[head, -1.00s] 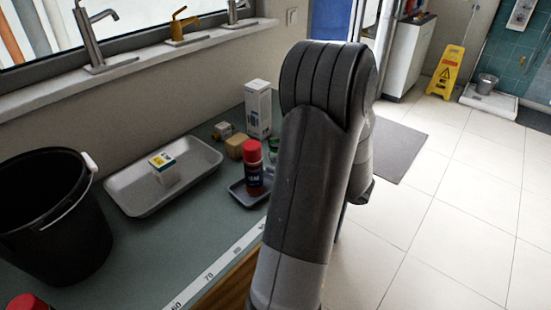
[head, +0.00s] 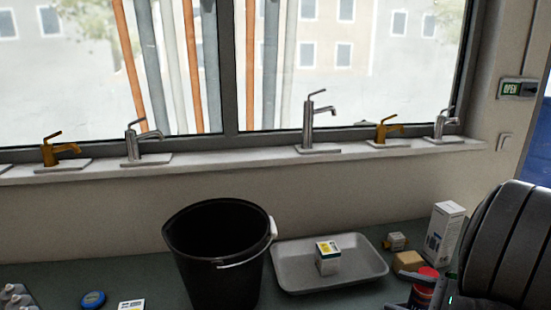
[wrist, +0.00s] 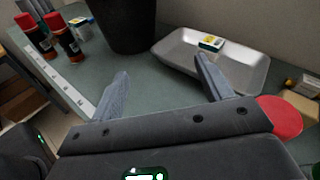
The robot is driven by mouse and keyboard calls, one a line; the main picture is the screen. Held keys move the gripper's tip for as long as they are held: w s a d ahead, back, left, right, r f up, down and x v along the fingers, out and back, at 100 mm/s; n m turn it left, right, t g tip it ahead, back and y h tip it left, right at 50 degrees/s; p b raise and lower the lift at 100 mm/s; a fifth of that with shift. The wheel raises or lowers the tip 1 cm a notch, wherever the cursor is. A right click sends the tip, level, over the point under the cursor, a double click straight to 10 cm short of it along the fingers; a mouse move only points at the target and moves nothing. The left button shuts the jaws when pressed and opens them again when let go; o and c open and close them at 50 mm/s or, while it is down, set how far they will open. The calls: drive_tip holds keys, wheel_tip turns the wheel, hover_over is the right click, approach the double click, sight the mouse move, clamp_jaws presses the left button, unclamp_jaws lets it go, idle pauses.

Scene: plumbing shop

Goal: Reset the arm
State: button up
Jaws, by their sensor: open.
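My arm (head: 510,245) shows folded at the right edge of the head view, over the right end of the counter. In the wrist view my gripper (wrist: 163,84) is open, with its two fingers apart and nothing between them. The fingers point over bare counter toward the black bucket (wrist: 125,20) and the grey tray (wrist: 255,72). A red round top (wrist: 280,118) shows close beside the gripper's right side; I cannot tell if they touch. In the head view the gripper is mostly hidden at the lower right, near a red cap (head: 427,274).
The tray (head: 290,284) holds a small white-yellow box (head: 328,262). The bucket (head: 215,262) stands left of it. A tall white carton (head: 443,232) and a yellow block (head: 408,262) stand right. Faucets (head: 310,125) line the sill. Red-capped cans (wrist: 65,38) stand near the ruler strip (wrist: 65,88).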

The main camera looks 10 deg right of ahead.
drive_tip(key=s+a+r+n+g+h, duration=0.2)
drive_tip(key=a+n+h, duration=0.3)
drive_tip(key=a+n, duration=0.6)
drive_tip(key=s+a+r+n+g+h, duration=0.3)
drive_tip(key=a+n, duration=0.8)
drive_tip(key=n, duration=0.4)
drive_tip(key=shift+s+a+g+h, duration=0.2)
drive_tip(key=shift+s+g+h, duration=0.75)
drive_tip(key=shift+s, duration=0.2)
